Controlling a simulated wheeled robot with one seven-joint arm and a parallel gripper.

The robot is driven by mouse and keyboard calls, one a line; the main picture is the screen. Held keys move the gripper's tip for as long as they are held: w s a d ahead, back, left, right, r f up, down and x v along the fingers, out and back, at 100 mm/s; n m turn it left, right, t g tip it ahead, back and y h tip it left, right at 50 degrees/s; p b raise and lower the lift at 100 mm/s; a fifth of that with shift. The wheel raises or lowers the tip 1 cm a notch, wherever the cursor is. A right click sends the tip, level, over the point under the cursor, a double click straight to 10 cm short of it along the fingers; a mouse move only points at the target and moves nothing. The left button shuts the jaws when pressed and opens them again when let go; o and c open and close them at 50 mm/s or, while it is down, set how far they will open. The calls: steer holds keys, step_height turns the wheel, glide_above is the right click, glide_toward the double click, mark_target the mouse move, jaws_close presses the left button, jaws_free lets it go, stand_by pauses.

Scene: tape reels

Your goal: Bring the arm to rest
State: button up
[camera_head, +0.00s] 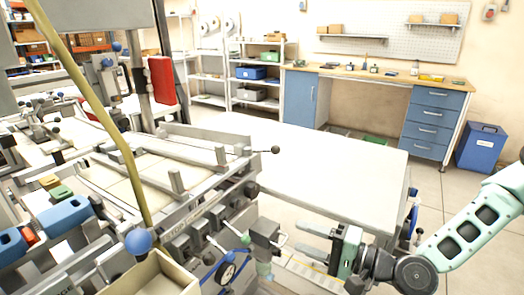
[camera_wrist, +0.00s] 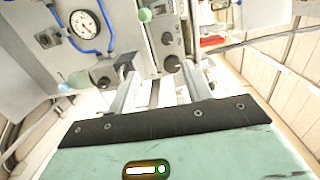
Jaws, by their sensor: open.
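My arm (camera_head: 465,235) comes in from the right edge of the head view, pale green with dark joints. My gripper (camera_head: 306,240) is at its end, low in the picture, pointing left toward the machine's front. Its two grey fingers stand apart with nothing seen between them. In the wrist view my gripper (camera_wrist: 160,75) also shows open and empty, facing a grey panel with knobs. I cannot tell the exact gap between the fingertips and the panel.
The machine (camera_head: 190,205) with rails and levers fills the left. Its pressure gauge (camera_wrist: 84,23) and blue hose are close to my gripper. A light grey table (camera_head: 320,170) lies behind my gripper, its top bare. A workbench (camera_head: 380,75) and blue bin (camera_head: 481,148) stand farther back.

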steer(key=s+f+n+g+h+p, duration=0.2)
steer(key=s+f+n+g+h, duration=0.3)
steer(key=s+n+g+h, duration=0.35)
steer(key=s+r+n+g+h+p, duration=0.1)
steer(key=s+r+n+h, duration=0.1)
steer(key=s+r, duration=0.3)
steer(key=s+r+n+h+p, duration=0.1)
steer(key=s+r+n+h, duration=0.2)
steer(key=r, duration=1)
steer(key=shift+s+r+n+g+p, duration=0.35)
steer(key=shift+s+n, duration=0.4)
steer(key=shift+s, duration=0.9)
steer(key=shift+d, duration=0.1)
